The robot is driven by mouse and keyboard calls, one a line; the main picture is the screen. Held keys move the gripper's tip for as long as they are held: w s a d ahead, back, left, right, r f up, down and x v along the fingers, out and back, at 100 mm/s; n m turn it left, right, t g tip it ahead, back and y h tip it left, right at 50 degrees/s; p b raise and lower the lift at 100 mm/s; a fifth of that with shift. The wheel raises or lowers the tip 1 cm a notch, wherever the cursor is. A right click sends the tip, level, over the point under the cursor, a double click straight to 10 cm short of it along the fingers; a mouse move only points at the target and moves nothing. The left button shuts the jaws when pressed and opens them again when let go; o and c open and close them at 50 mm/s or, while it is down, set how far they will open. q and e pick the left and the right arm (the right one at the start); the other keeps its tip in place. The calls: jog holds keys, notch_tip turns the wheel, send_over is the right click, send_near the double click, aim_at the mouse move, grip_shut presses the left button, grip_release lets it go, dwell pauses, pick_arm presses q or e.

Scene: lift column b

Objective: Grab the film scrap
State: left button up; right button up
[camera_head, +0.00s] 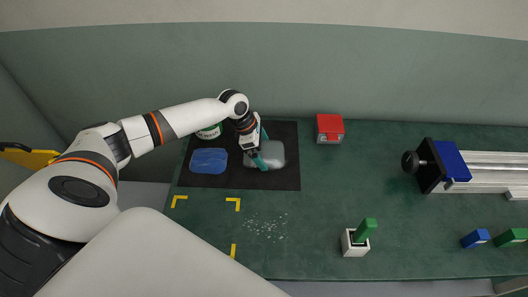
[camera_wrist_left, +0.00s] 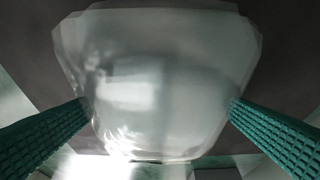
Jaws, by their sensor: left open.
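The film scrap (camera_head: 275,153) is a pale, translucent grey sheet with clipped corners. It lies on the black mat (camera_head: 284,181) in the head view. It fills the middle of the left wrist view (camera_wrist_left: 160,75). My left gripper (camera_head: 263,152) is over the film's left part in the head view, with its teal fingers spread apart. In the left wrist view the ridged finger tips show at the film's left and right edges, and nothing is gripped. I cannot tell whether the fingers touch it. My right gripper is not in view.
A blue film-like piece (camera_head: 209,161) lies on the mat to the left, with a white and green container (camera_head: 210,132) behind it. A red box (camera_head: 330,127) stands to the right. Small white flecks (camera_head: 265,227) and a white holder with a green block (camera_head: 355,242) are nearer.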

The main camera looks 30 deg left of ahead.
pick_arm(q)
jog(key=c, duration=0.9)
